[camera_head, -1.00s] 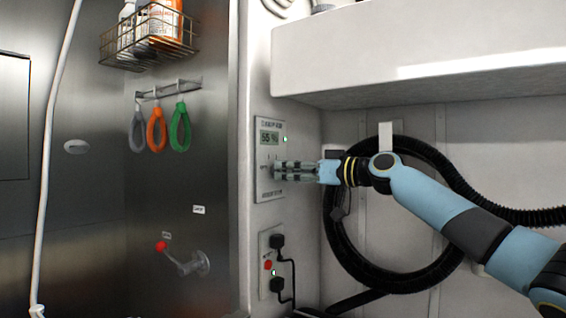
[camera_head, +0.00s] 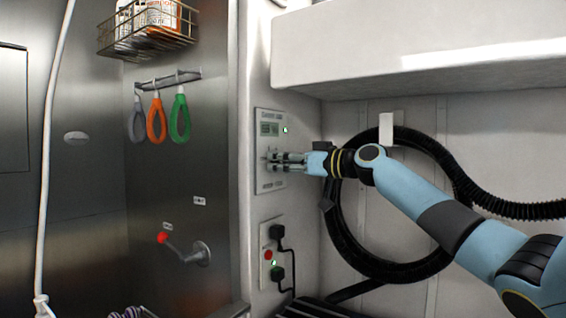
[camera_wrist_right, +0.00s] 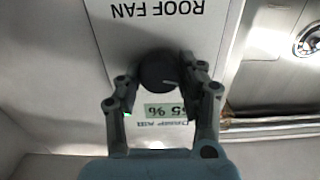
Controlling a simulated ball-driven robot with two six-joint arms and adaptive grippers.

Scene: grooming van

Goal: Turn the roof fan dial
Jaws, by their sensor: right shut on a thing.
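The roof fan dial (camera_wrist_right: 158,72) is a dark round knob with a pale pointer line, on a white panel (camera_wrist_right: 185,32) that reads ROOF FAN, upside down in the right wrist view. My right gripper (camera_wrist_right: 160,82) has one finger on each side of the dial and is shut on it. In the head view my right gripper (camera_head: 272,160) is at the wall panel (camera_head: 268,185), below its small green display (camera_head: 269,129), and its fingers hide the dial. My left gripper is not in view.
A socket plate (camera_head: 265,258) with black plugs and a red button is below the panel. A black hose (camera_head: 335,235) coils behind my right arm. A white cabinet (camera_head: 420,60) overhangs above. Coloured loops (camera_head: 180,120) hang at the left.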

